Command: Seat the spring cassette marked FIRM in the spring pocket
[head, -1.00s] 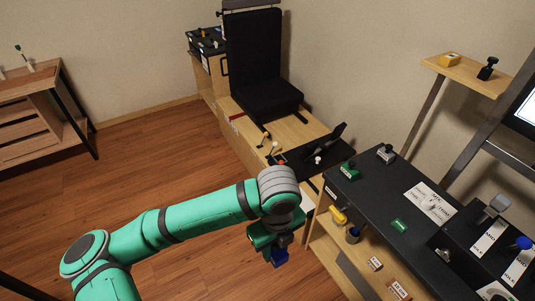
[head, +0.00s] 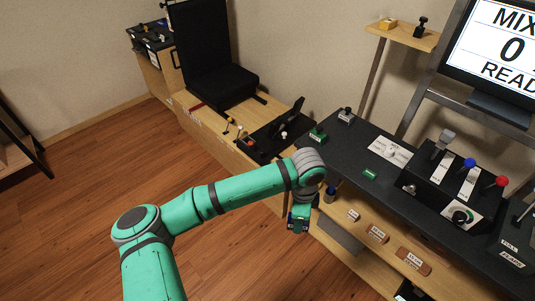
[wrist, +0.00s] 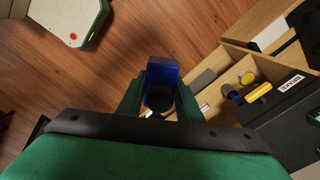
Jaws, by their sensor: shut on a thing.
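My gripper (head: 300,216) is shut on a blue block (wrist: 162,72) with a round black knob, seen between the fingers in the wrist view. No mark on the block is readable, so I cannot tell whether it says FIRM. My gripper hangs over the floor in front of the dark bench, apart from it. A black pedal unit (head: 268,139) sits on the wooden bench beyond. I cannot make out the spring pocket in any view.
A dark bench top (head: 345,150) carries a small green block (head: 370,174), a green labelled piece (head: 317,133) and a lever box (head: 452,172). An open wooden shelf (head: 345,232) below holds labelled blocks. A black seat (head: 222,88) stands behind.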

